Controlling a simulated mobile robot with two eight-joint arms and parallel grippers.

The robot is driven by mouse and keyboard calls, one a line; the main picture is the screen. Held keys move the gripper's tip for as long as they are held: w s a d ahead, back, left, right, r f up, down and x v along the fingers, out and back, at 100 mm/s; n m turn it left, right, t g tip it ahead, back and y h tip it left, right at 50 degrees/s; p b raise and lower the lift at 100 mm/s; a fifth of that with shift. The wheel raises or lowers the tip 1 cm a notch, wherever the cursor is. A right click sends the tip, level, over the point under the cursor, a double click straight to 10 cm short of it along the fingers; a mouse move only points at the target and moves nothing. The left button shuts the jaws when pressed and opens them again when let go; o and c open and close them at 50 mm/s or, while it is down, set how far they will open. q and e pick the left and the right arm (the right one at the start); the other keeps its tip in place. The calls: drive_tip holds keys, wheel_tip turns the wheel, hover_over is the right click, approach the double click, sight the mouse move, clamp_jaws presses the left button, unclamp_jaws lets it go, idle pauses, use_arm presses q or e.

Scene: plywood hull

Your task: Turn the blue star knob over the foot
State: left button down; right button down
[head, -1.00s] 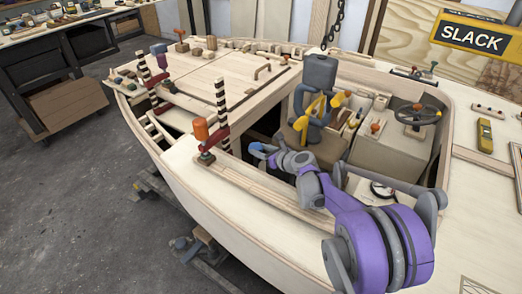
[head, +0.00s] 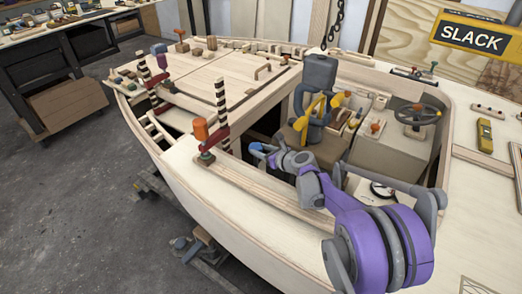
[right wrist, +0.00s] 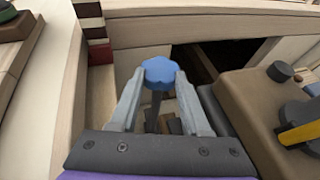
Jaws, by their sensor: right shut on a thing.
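The blue star knob (right wrist: 160,70) sits between the two grey fingers of my right gripper (right wrist: 158,88) in the right wrist view, with a dark stem running down below it. The fingers are closed on the knob from both sides. In the head view my right gripper (head: 267,151) reaches into the open cockpit of the hull, with the blue knob (head: 257,146) showing at its tip. The foot under the knob is not clear in either view. My left gripper is not in view.
An orange-handled clamp (head: 203,141) stands on the hull's edge left of my gripper. A grey and yellow motor-like unit (head: 318,90) stands just behind it. A steering wheel (head: 417,114) is to the right. A brown block (right wrist: 262,105) lies close right of the fingers.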

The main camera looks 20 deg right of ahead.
drive_tip(key=shift+w+a, duration=0.1)
drive_tip(key=shift+a+f+m+h+b, duration=0.1)
drive_tip(key=shift+a+m+h+b, duration=0.05)
drive_tip(key=shift+m+h+b, duration=0.15)
drive_tip(key=shift+m+h, duration=0.5)
drive_tip(key=shift+h, duration=0.1)
drive_tip(key=c, duration=0.5)
unclamp_jaws()
drive_tip(key=shift+w, duration=0.15)
drive_tip(key=p+v, duration=0.1)
drive_tip(key=v, duration=1)
drive_tip(key=shift+f, duration=0.1)
